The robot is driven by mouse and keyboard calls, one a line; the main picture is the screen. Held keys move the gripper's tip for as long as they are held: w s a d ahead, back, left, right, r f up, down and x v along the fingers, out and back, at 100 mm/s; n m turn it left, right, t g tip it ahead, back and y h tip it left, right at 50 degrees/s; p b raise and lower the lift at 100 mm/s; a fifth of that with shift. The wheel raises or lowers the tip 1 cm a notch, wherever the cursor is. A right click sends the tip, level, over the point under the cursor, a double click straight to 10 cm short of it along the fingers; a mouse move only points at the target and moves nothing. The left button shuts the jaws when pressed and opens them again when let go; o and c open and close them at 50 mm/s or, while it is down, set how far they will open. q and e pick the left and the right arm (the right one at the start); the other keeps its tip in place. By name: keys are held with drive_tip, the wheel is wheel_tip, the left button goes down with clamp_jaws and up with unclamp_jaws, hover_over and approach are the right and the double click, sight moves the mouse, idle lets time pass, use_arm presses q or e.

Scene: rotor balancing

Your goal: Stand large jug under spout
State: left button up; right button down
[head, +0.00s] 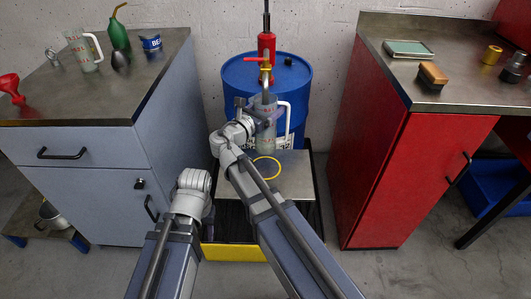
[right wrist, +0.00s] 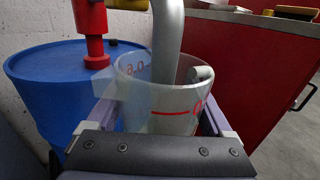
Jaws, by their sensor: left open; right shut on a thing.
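The large jug (head: 267,140), clear with red marks and a white handle, is upright in front of the blue drum. My right gripper (head: 262,116) is shut on it; the jug wall also shows between the fingers in the right wrist view (right wrist: 178,122). The metal spout (head: 265,82) hangs from the red-handled tap above the jug. In the right wrist view the spout (right wrist: 166,60) comes down into the jug's mouth. A yellow ring (head: 267,158) marks the metal stand (head: 296,180) below; contact with the jug's base is unclear. My left gripper (head: 207,216) is low left, open and empty, its fingertips mostly hidden.
The blue drum (head: 236,78) with a red pump stands against the wall. A smaller jug (head: 80,50), green oiler (head: 118,35) and tin (head: 151,43) are on the left bench. The red cabinet (head: 380,170) bounds the right side. A yellow-edged tray (head: 232,252) lies below.

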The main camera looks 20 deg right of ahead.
sight(271, 129)
use_arm(q)
wheel_tip(271, 129, down, 10)
drive_tip(key=b, duration=0.9)
use_arm(e)
drive_tip(key=shift+f, duration=4.9)
use_arm(q)
drive_tip(key=shift+r, duration=0.1)
use_arm(e)
drive_tip(key=shift+f+b, duration=0.15)
drive_tip(key=shift+b, duration=0.15)
unclamp_jaws()
